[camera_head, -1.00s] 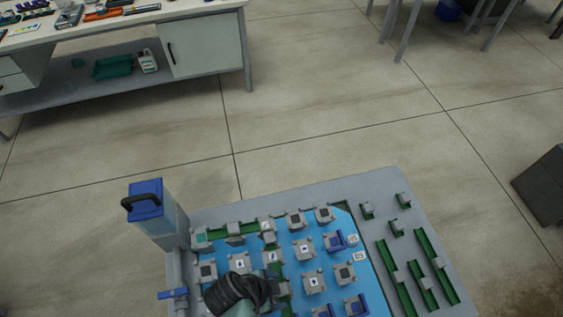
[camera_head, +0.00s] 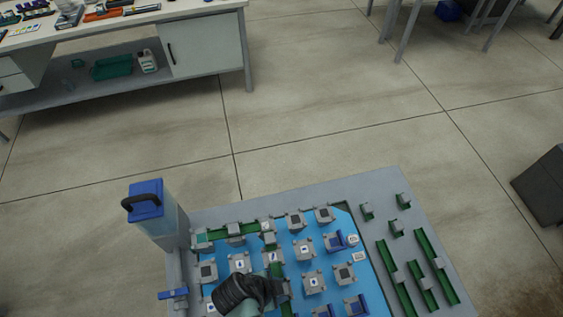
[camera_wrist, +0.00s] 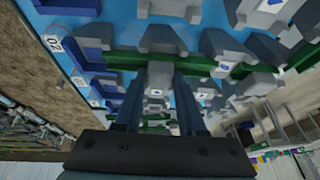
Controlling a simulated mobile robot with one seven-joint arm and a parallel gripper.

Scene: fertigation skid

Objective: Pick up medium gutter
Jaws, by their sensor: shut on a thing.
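My gripper (camera_wrist: 160,98) is shut on the grey block of a green gutter (camera_wrist: 208,67), which runs across the wrist view just beyond the fingers. In the head view the dark wrist hides most of the fingers, over the blue board. Part of a green gutter (camera_head: 278,270) shows beside it there, its lower part mostly hidden. I cannot tell its full length or whether it is clear of the board. Other green gutters with grey blocks lie on the right of the grey table: two longer ones (camera_head: 396,280) (camera_head: 438,264) and a shorter one (camera_head: 421,286).
The blue board (camera_head: 325,262) carries several grey blocks and blue-backed pieces close around my gripper. A tall container with a blue lid (camera_head: 146,196) stands at the board's left. Short green pieces (camera_head: 397,228) lie at the right.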

